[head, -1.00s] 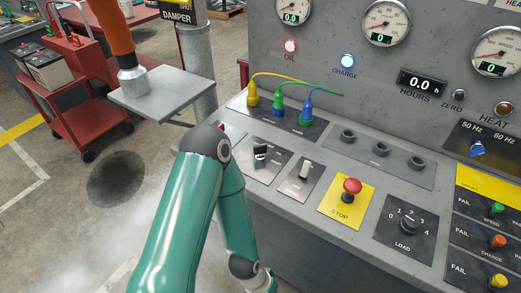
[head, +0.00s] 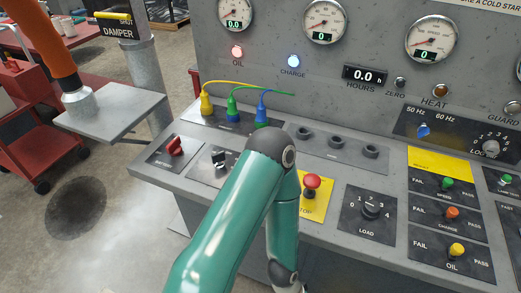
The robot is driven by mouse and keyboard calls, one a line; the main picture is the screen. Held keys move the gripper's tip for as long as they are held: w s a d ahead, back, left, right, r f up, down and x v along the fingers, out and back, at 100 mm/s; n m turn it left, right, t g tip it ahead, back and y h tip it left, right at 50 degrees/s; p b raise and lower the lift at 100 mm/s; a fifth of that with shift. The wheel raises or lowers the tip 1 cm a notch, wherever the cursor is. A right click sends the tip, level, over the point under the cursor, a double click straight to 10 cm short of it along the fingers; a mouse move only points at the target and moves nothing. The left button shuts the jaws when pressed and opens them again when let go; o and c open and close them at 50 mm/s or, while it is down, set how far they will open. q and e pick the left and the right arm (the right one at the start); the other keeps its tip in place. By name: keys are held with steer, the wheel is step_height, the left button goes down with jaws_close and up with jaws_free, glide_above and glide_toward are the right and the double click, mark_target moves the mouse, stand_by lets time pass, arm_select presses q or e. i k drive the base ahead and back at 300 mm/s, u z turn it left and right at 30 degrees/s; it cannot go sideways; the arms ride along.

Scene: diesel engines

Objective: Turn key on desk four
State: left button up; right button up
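A grey control desk (head: 155,178) with a sloped panel fills the middle and right. A small black-and-white switch (head: 220,159) sits on a dark plate beside a red battery switch (head: 175,146); I cannot tell whether it is the key. No desk number is readable. A teal arm of mine (head: 235,215) rises from the bottom, bends over the desk front and drops below its edge. It hides part of the panel right of the black-and-white switch. Neither of my grippers is in view.
A red stop button (head: 312,182), a load dial (head: 372,209) and three coloured plugs, one of them yellow (head: 206,104), stand on the desk.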

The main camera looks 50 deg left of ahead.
mark_target(217, 158)
steer(key=u, duration=0.3)
steer(key=i, duration=0.2)
steer(key=z, duration=1.75)
steer(key=k, duration=0.8)
steer(key=z, duration=0.8)
steer(key=i, duration=0.15)
steer(key=u, duration=2.7)
steer(key=i, duration=0.2)
